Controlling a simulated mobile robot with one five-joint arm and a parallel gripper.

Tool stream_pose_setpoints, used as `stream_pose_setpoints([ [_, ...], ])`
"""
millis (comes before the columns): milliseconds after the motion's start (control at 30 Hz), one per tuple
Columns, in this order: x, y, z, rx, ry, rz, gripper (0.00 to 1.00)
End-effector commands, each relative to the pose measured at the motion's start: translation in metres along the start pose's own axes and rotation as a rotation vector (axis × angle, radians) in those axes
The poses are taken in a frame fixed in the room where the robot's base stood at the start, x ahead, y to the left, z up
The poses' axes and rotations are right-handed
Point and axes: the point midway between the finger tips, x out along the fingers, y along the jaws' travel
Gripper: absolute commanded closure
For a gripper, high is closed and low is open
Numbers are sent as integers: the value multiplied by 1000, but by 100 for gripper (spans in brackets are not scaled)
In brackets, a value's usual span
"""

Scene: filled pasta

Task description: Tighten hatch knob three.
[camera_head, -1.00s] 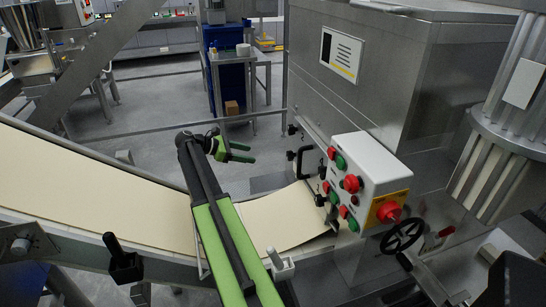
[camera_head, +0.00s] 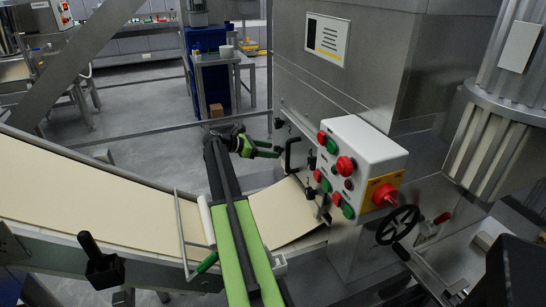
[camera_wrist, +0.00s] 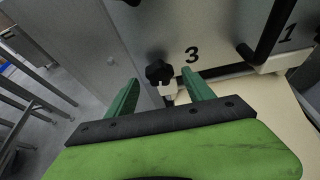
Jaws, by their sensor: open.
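Hatch knob three (camera_wrist: 158,73) is a black star-shaped knob on a pale mount, with a black "3" printed to its right on the grey hatch. In the wrist view my gripper (camera_wrist: 160,80) has its two green fingers open, with the knob framed between and beyond the tips. No grip on it shows. In the head view my gripper (camera_head: 277,150) is at the left edge of the hatch, close to the black handle (camera_head: 291,155). Knob three cannot be made out clearly there beside the fingers.
A white control box (camera_head: 362,150) with red and green buttons stands just right of the hatch. Other black knobs (camera_head: 278,123) sit along the hatch edges. A cream conveyor belt (camera_head: 85,205) runs below my arm. The wrist view shows a "1" near the handle (camera_wrist: 268,35).

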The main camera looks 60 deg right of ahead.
Motion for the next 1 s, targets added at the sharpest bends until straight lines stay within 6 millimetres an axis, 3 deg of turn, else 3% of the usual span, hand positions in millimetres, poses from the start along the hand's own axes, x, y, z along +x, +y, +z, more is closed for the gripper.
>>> stream_pose_setpoints([
  [167, 21, 0, -1, 0, 0, 0, 39],
  [467, 23, 1, 0, -1, 0, 2, 39],
  [933, 22, 1, 0, -1, 1, 2, 98],
  [1000, 22, 1, -1, -1, 1, 2, 100],
])
